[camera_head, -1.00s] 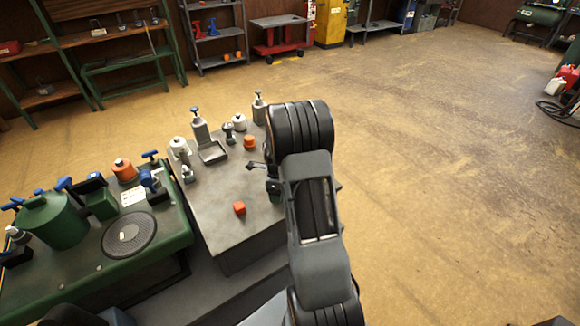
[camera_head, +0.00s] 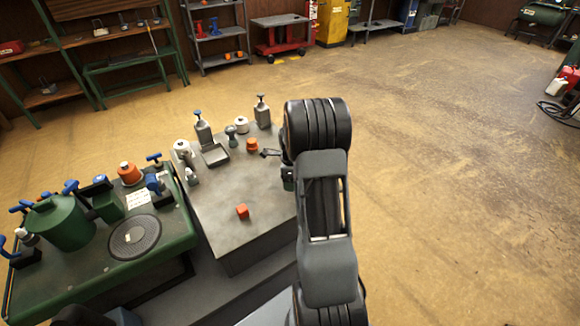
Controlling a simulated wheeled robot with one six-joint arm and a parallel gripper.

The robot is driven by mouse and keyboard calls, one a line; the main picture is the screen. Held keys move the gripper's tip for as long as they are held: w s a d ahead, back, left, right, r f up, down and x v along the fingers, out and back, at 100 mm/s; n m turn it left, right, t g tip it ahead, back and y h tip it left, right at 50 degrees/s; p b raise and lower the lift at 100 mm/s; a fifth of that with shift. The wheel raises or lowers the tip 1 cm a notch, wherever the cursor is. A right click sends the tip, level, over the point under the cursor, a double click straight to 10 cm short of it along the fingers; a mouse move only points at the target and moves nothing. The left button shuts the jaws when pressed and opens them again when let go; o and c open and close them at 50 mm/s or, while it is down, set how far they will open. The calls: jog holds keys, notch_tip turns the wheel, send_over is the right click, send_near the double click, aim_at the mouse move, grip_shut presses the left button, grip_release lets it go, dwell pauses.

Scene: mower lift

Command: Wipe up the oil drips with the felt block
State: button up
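A small orange-red block (camera_head: 242,211) sits alone near the front of the grey bench top (camera_head: 225,190). I cannot tell from its surface whether it is the felt block. No oil drips can be made out at this size. My gripper (camera_head: 268,153) shows only as small dark parts at the left of my arm, over the bench's right side. It is beyond and to the right of the block, apart from it. My arm hides the rest of it, and its opening is too small to judge.
Along the bench's back stand a pump bottle (camera_head: 203,131), a shallow tray (camera_head: 215,155), another bottle (camera_head: 263,112), an orange knob-like part (camera_head: 252,145) and white containers. A green bench (camera_head: 165,238) at left holds a green canister (camera_head: 60,224) and a round pad (camera_head: 135,237).

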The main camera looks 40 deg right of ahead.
jog(key=shift+r+p, duration=0.85)
jog(key=shift+r, duration=0.8)
